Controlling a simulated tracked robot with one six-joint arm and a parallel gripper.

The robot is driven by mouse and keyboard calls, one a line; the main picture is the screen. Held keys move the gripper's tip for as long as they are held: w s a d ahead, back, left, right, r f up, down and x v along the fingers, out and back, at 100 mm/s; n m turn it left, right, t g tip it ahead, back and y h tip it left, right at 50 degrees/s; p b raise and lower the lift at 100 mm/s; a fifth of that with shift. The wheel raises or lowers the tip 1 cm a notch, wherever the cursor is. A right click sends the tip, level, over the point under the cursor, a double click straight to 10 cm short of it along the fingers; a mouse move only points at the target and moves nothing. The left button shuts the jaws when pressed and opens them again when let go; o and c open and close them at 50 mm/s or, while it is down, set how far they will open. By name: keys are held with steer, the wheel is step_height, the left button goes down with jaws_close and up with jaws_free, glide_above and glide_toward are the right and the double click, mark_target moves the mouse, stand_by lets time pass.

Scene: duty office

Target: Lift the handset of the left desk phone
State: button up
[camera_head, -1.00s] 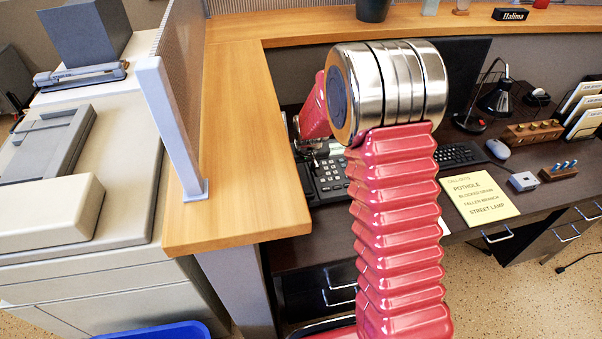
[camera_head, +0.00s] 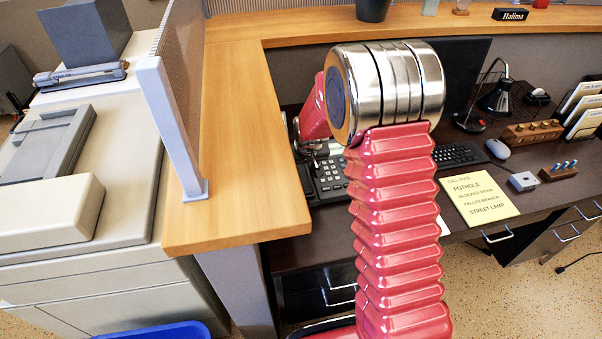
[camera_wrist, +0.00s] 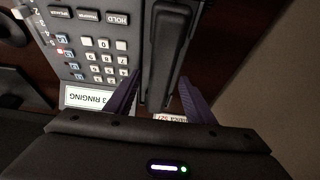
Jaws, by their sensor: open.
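A dark desk phone (camera_head: 328,182) sits on the desk behind my arm, close to the wooden counter; my arm hides part of it. The wrist view shows its keypad (camera_wrist: 100,60), a HOLD key and a label reading "3 RINGING". Its black handset (camera_wrist: 162,50) lies lengthwise along the keypad's right side. My gripper (camera_wrist: 157,98) is open, with one purple finger on each side of the handset's near part. I cannot tell whether the fingers touch it. In the head view the gripper is mostly hidden by my arm.
The wooden counter (camera_head: 230,190) borders the phone on the left, with a grey divider post (camera_head: 172,125) on it. A keyboard (camera_head: 457,155), a mouse (camera_head: 498,149) and a yellow note sheet (camera_head: 478,198) lie to the right. A monitor (camera_head: 468,75) stands behind my arm.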

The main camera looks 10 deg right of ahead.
steer(key=shift+f, duration=0.15)
stand_by(0.3)
jaws_close()
stand_by(0.4)
